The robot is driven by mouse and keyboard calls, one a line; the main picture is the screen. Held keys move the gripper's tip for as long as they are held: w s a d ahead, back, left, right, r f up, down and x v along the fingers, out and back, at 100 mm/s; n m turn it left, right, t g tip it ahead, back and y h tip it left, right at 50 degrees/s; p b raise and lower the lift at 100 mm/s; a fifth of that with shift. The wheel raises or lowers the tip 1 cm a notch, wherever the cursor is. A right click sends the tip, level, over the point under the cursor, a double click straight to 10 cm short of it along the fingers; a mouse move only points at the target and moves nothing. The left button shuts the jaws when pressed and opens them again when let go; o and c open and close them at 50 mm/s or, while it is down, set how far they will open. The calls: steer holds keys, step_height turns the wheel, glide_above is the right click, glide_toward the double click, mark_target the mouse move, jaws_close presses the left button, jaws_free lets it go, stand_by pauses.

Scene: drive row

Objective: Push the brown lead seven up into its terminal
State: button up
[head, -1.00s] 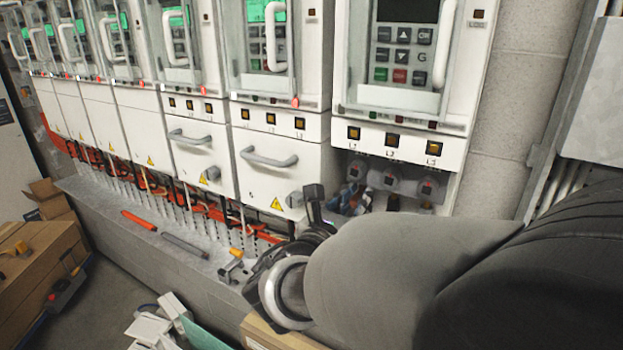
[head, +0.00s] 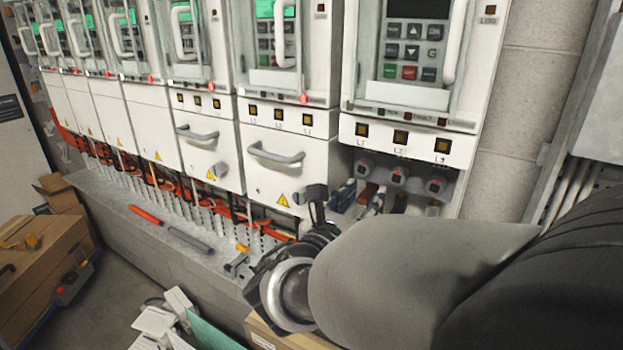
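The rightmost drive has an open lower bay with grey terminals, each with a red centre, under its front; the middle terminal (head: 397,176) shows clearly. A short brown piece (head: 368,193), which looks like the brown lead, shows below the left terminal (head: 363,170). I cannot see any number on it, and its lower part is hidden by my arm. My gripper (head: 316,205) is at the left side of this bay, left of the brown piece. My own wrist hides much of it, so its opening and any contact are unclear.
A blue part (head: 342,194) lies between my gripper and the brown piece. The closed cover (head: 280,178) with a grey handle borders the bay on the left. Below runs a grey ledge (head: 120,205) with an orange-handled tool (head: 146,215). Cardboard boxes stand lower left.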

steer(key=v, duration=1.1)
